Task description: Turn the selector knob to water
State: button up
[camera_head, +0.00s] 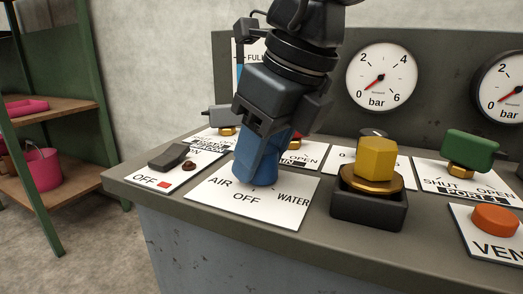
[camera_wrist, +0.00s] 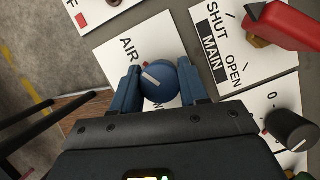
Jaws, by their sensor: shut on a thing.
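The selector knob (camera_wrist: 165,92) is round and blue with a short white stroke on top. It sits on a white label plate (camera_head: 281,213) marked AIR at left, OFF in front and WATER at right. My gripper (camera_head: 258,165) points down over the plate and is shut on the knob. In the wrist view its blue fingers stand on either side of the knob. My fingers mostly hide the knob in the head view.
A yellow hex knob (camera_head: 382,160) in a dark box stands right of the plate. A red-handled MAIN valve (camera_wrist: 290,25) is close by. A dark rocker switch (camera_head: 168,157) lies left. A green valve handle (camera_head: 471,146) and orange button (camera_head: 495,219) are farther right.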

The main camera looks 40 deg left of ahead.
jog(key=shift+r+n+p, duration=0.1)
jog(key=shift+n+p, duration=0.3)
jog(key=shift+p, duration=0.1)
jog(key=shift+r+n+g+p, duration=0.1)
jog(key=shift+n+g+p, duration=0.4)
jog(key=shift+n+p, duration=0.2)
jog(key=shift+n+g+p, duration=0.5)
jog(key=shift+n+p, duration=0.7)
jog(key=shift+p, duration=0.05)
jog(key=n+g+p, duration=0.1)
jog(key=n+p, duration=0.1)
jog(key=n, duration=0.1)
jog(key=shift+n+h+p, duration=0.3)
jog(key=shift+h+p, duration=0.1)
jog(key=n+g+h+p, duration=0.1)
jog(key=n+p, duration=0.1)
jog(key=n, duration=0.1)
jog(key=shift+n, duration=0.3)
jog(key=n+h+p, duration=0.1)
jog(key=n, duration=0.2)
jog(key=n+h+p, duration=0.1)
jog(key=n, duration=0.2)
jog(key=shift+n+g+h, duration=0.3)
jog(key=shift+g, duration=0.1)
jog(key=n+h, duration=0.1)
jog(key=n, duration=0.1)
jog(key=n+h, duration=0.1)
jog(key=n, duration=0.2)
jog(key=shift+f+n+t, duration=0.2)
jog(key=shift+n+t, duration=0.1)
